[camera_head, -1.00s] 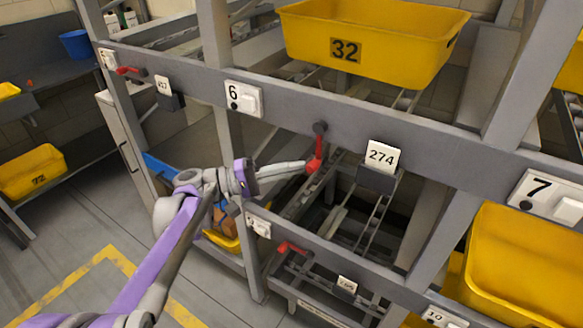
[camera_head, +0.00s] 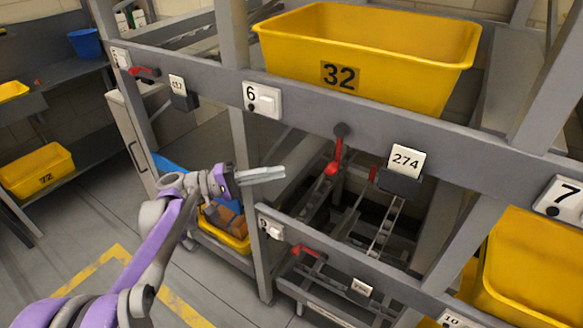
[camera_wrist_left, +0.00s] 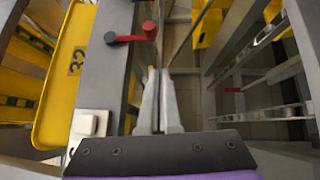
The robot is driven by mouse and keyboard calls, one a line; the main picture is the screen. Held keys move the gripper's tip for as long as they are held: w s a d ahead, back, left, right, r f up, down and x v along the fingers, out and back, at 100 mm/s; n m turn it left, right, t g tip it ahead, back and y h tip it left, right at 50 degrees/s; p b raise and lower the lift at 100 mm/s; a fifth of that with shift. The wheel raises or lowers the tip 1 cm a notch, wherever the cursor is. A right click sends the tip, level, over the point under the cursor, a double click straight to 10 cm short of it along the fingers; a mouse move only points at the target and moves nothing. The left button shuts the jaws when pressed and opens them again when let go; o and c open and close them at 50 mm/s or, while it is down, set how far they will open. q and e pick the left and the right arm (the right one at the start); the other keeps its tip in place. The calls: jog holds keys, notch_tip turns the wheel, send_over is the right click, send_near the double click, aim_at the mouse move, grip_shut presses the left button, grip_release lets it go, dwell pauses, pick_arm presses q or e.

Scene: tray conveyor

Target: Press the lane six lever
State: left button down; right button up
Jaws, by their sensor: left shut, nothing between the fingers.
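The lane six lever (camera_head: 335,157) is a red handle hanging down from a dark pivot on the grey beam, right of the white "6" plate (camera_head: 262,100). My left gripper (camera_head: 284,173) is shut and empty, to the left of the lever with a visible gap. In the left wrist view the red lever (camera_wrist_left: 131,38) is ahead and to the left of the shut fingers (camera_wrist_left: 157,128), apart from them. The yellow tray marked 32 (camera_head: 300,55) sits above the beam, over the lever. My right gripper does not show.
A white "274" card (camera_head: 406,160) on a dark holder stands right of the lever. The lower beam (camera_head: 345,255) carries another red lever (camera_head: 306,250). An upright post (camera_head: 243,145) stands behind my gripper. Open floor lies at the left.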

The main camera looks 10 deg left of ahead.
pick_arm(q)
jog(key=shift+v, duration=2.2)
jog(key=shift+f, duration=0.15)
jog(key=s+d+f+g+y+p, duration=0.3)
jog(key=s+d+f+y+p, duration=0.35)
jog(key=s+d+y, duration=0.45)
jog(key=s+a+f+m+t+y+p, duration=0.1)
jog(key=s+a+f+m+y+p, duration=0.3)
jog(key=s+a+y, duration=0.3)
jog(key=shift+s+a+f+m, duration=0.35)
jog(key=shift+s+a, duration=0.2)
jog(key=shift+s, duration=2)
